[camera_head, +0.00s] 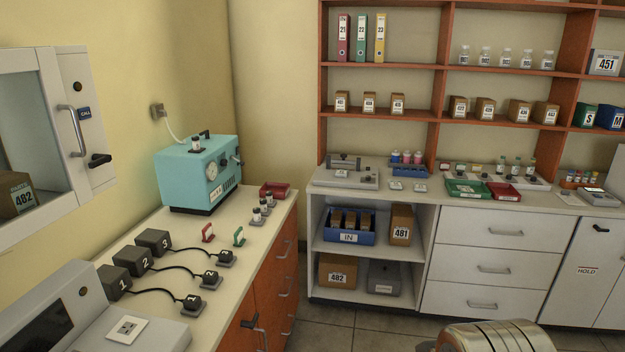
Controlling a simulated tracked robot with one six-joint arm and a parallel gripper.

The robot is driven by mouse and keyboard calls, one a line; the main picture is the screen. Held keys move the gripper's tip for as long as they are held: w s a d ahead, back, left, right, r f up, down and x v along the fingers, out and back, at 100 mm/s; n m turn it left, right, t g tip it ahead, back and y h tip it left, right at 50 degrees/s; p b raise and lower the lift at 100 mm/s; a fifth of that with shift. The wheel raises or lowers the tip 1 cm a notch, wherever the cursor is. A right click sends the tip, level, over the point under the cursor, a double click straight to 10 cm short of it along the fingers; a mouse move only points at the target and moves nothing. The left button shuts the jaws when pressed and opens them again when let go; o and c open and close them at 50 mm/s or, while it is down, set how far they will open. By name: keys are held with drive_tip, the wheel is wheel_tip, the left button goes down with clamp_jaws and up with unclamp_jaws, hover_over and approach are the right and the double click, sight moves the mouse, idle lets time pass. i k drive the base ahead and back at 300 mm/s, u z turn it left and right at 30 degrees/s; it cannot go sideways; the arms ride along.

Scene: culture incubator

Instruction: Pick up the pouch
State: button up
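I cannot make out a pouch for certain in the head view. Small flat pieces (420,188) lie on the right counter in front of a blue rack (408,170), too small to identify. My gripper is not in view. A rounded grey ribbed form shows at the bottom edge, and I cannot tell what it is.
A teal device (199,174) stands on the left counter (185,240), with numbered black blocks (153,241) and cables nearby. Green (466,189) and red (504,192) trays lie on the right counter. Shelves (380,64) hold binders, boxes and jars. Some floor (335,335) is clear.

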sight(341, 172)
drive_tip(key=z, duration=0.05)
drive_tip(key=i, duration=3.5)
